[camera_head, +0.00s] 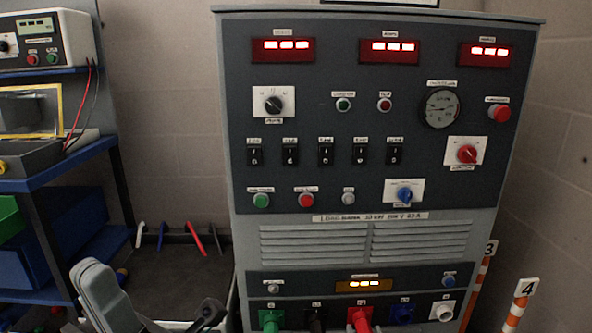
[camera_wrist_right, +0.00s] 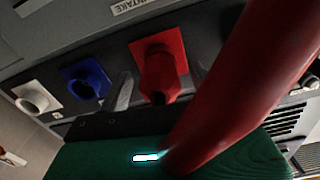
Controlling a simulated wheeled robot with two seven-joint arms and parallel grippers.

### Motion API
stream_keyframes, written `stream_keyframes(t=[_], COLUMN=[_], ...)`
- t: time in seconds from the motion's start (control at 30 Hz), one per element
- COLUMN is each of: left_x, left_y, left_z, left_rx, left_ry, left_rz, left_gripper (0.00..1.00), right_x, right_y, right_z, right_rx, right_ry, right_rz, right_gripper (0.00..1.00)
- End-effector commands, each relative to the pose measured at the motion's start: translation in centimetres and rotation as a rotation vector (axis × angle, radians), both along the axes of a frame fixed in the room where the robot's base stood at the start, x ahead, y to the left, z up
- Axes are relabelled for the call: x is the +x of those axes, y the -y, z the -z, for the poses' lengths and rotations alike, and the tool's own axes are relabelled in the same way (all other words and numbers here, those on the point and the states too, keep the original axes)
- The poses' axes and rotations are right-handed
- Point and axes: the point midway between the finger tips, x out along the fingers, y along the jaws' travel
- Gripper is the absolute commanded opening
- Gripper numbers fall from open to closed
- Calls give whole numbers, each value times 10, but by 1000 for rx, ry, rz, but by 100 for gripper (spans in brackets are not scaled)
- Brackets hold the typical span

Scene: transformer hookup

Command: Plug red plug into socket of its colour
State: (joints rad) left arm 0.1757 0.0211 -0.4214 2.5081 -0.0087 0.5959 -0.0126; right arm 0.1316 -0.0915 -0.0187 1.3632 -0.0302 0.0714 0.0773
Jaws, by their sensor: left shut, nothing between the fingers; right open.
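The red socket (camera_head: 358,314) is in the middle of the socket row at the bottom of the grey panel. In the right wrist view a red plug (camera_wrist_right: 157,88) is at the red socket's square flange (camera_wrist_right: 160,50), lined up and apparently in it. A thick red cable (camera_wrist_right: 235,80) crosses the foreground and hides part of the view. My right gripper (camera_wrist_right: 160,84) is open, its grey fingers on either side of the plug, apart from it. My left gripper (camera_head: 207,314) is shut and empty at the lower edge, left of the panel.
Green (camera_head: 271,316), black (camera_head: 316,316), blue (camera_head: 402,311) and white (camera_head: 443,310) sockets share the row. A blue-edged shelf (camera_head: 60,172) stands at left. Numbered orange-white posts (camera_head: 520,303) stand at right.

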Motion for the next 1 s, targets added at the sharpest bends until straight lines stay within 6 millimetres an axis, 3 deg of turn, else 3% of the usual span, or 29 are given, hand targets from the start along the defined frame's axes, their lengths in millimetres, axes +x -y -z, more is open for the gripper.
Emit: stream_keyframes(t=[0.5, 1.0], left_x=[0, 0], left_y=[0, 0], left_z=[-31, -33], left_rx=[0, 0], left_ry=[0, 0], left_rz=[0, 0], left_gripper=[0, 0], right_x=[-41, -49], right_y=[0, 1], right_z=[-3, -1], right_rx=[1, 0], right_ry=[2, 1], right_rz=[-2, -2], right_gripper=[65, 65])
